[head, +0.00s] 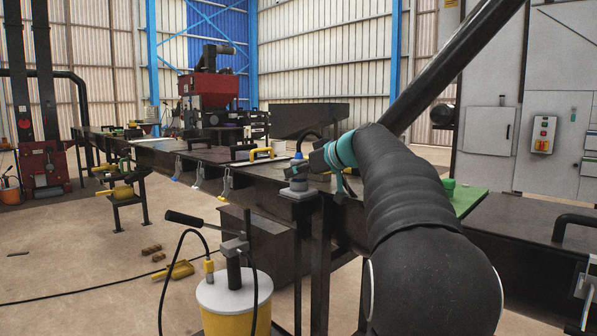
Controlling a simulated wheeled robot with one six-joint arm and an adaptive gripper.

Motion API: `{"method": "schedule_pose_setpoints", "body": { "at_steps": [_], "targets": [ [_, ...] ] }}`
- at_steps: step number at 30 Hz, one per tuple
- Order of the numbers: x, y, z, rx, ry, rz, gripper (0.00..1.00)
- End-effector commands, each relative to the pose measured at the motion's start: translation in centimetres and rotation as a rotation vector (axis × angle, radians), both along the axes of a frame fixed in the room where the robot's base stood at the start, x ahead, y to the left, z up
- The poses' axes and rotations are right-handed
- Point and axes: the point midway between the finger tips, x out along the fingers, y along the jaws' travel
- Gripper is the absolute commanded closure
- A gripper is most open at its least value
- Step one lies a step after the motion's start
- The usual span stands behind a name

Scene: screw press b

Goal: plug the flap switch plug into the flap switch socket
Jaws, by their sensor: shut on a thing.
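My gripper (309,168) is at the end of my black-sleeved arm, beyond its teal bands, at the near edge of the dark bench. It is small and partly hidden by the wrist. It is shut on what looks like the flap switch plug (298,158), a small piece with blue and yellow parts and a black cable arching up from it. Directly below is a grey block on the bench edge (298,188), which looks like the flap switch socket. The plug appears upright over it. I cannot tell whether they touch or how deep the plug sits.
The long dark bench (240,172) runs back to a red machine (208,90). A yellow-handled tool (262,153) lies on it. A yellow drum (228,305) with a pump lever and black hose stands in front. A grey cabinet (487,131) is at right. The floor at left is largely open.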

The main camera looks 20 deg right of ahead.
Motion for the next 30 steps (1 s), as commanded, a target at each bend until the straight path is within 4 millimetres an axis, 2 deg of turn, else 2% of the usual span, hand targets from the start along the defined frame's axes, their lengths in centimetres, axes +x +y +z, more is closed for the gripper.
{"method": "schedule_pose_setpoints", "body": {
  "at_steps": [30],
  "targets": [
    [0.0, 0.0, 2.8, -0.002, -0.003, -0.001, 1.0]
  ]
}}
